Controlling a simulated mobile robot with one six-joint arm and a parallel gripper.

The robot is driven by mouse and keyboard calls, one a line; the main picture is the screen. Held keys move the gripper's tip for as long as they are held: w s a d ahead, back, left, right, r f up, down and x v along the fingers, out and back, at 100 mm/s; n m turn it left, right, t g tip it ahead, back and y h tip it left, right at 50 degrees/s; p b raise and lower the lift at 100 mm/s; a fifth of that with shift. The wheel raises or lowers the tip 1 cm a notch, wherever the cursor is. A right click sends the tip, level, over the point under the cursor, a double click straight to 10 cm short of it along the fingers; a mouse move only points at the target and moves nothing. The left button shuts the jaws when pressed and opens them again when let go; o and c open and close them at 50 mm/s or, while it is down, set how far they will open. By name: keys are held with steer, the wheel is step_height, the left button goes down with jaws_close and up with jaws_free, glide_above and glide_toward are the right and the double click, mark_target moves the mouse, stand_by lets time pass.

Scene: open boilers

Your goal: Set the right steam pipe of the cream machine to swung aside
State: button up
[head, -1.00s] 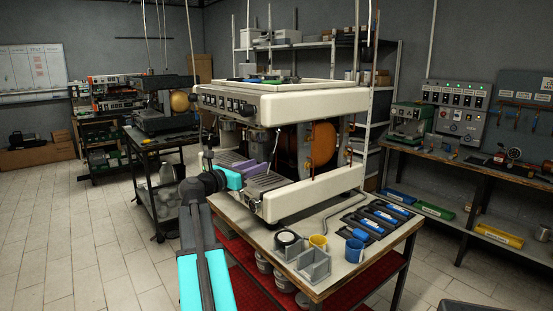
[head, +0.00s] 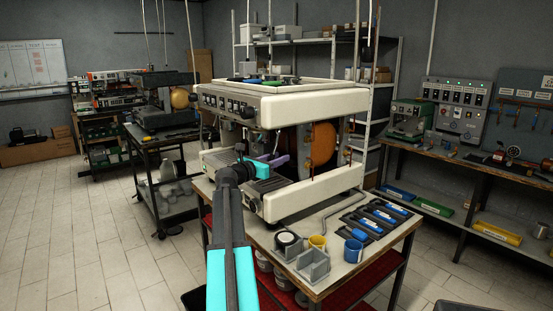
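The cream machine (head: 318,98) stands on the workbench in the middle of the head view, its front with the knobs facing left. Its right steam pipe (head: 277,140) shows as a thin pale line below the right end of the front panel. The lower part of the pipe is hard to make out behind my gripper. My gripper (head: 275,162), with purple fingers beyond a cyan wrist, is in front of the machine, above the drip tray and close to the pipe. The fingers are too small to tell whether they are open or touch the pipe.
The machine's open side shows a copper boiler (head: 323,146). Floor is free at left.

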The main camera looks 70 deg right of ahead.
steer(key=shift+d, duration=0.1)
steer(key=shift+c, duration=0.2)
jaws_close()
steer(key=shift+s+r, duration=0.1)
steer(key=shift+t, duration=0.3)
